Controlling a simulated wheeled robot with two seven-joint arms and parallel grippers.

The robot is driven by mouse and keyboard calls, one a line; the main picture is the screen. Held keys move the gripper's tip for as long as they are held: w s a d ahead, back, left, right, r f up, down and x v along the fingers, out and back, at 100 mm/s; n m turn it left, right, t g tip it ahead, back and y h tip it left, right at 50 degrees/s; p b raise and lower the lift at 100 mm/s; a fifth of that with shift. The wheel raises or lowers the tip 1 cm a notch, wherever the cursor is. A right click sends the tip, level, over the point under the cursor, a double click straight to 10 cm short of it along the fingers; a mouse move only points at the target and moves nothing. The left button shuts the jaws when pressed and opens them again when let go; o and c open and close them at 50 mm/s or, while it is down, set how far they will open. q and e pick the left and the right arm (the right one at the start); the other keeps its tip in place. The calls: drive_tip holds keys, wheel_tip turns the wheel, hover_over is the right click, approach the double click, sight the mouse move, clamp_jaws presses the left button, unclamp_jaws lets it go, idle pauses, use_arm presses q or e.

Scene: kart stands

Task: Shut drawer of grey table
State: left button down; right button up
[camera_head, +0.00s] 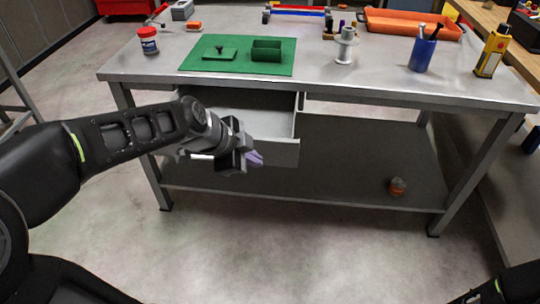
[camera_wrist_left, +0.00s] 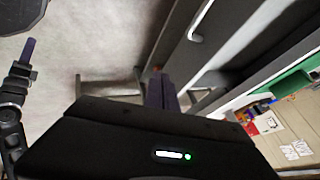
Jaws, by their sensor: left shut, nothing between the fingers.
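The grey table (camera_head: 345,93) stands in front of me in the head view. Its drawer (camera_head: 265,122) is pulled out under the left part of the top, and its inside shows. The drawer front (camera_head: 285,153) faces me. My left gripper (camera_head: 256,158) is in front of the drawer front and hides part of it. Its purple fingers are together and empty. In the left wrist view the fingers (camera_wrist_left: 160,92) point toward the table side, and a pale bar handle (camera_wrist_left: 201,20) shows on a grey panel. I cannot tell whether the fingers touch the drawer.
On the tabletop are a green mat (camera_head: 196,65), a red-lidded jar (camera_head: 148,40), a white spool (camera_head: 345,45), a blue pen cup (camera_head: 422,54), a yellow device (camera_head: 492,52) and an orange tray (camera_head: 410,25). A small orange-brown object (camera_head: 397,187) lies on the lower shelf (camera_head: 330,185). The front floor is clear.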

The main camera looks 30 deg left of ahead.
sight(278, 160)
use_arm(q)
drive_tip(key=w+f, duration=0.6)
drive_tip(key=w, duration=0.1)
drive_tip(key=shift+w+d, duration=0.1)
drive_tip(key=shift+d, duration=0.15)
drive_tip(key=shift+w+a, duration=0.2)
drive_tip(key=shift+w, duration=0.25)
use_arm(e)
drive_tip(key=shift+r, duration=0.25)
